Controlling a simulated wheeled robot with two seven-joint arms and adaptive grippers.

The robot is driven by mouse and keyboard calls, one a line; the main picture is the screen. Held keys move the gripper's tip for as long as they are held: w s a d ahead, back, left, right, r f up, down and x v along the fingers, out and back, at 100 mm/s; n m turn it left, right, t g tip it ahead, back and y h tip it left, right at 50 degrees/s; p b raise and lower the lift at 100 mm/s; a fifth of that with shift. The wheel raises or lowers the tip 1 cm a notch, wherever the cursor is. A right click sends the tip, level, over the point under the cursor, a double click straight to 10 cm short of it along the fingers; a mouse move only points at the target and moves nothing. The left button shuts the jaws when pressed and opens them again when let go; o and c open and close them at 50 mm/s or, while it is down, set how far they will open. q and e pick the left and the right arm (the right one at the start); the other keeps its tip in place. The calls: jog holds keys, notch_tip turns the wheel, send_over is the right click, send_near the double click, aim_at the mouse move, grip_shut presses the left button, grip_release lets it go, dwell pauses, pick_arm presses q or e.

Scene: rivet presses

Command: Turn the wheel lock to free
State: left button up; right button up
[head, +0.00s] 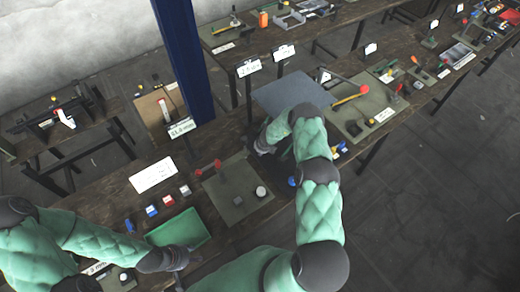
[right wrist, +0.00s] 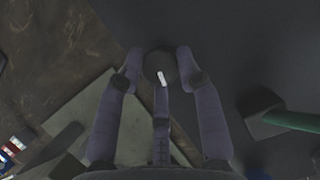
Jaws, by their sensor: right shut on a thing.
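A dark round knob with a white mark (right wrist: 166,79) shows in the right wrist view, which I take to be the wheel lock. My right gripper (right wrist: 159,62) has its fingers around this knob, shut on it. In the head view my right gripper (head: 264,146) is beside the large grey plate (head: 292,94), largely hidden by my arm, and the knob is not visible there. My left gripper (head: 182,258) is low at the left, by the green tray (head: 182,226); its fingers are too small to tell their state.
A grey-green mat (head: 222,187) with a red-knobbed lever (head: 211,168) and small round parts lies left of my right arm. Red, white and blue blocks (head: 168,200) sit near a white card (head: 153,175). A blue post (head: 183,55) stands behind. A green handle (right wrist: 292,121) shows right of the fingers.

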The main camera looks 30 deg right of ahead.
jog(key=o, duration=1.1)
jog(key=shift+w+d+r, duration=0.2)
jog(key=shift+w+r, duration=0.1)
jog(key=shift+s+f, duration=0.1)
jog(key=shift+f, duration=0.05)
jog(key=shift+a, duration=0.1)
jog(key=shift+s, duration=0.1)
jog(key=v, duration=0.7)
jog(key=shift+r, duration=0.25)
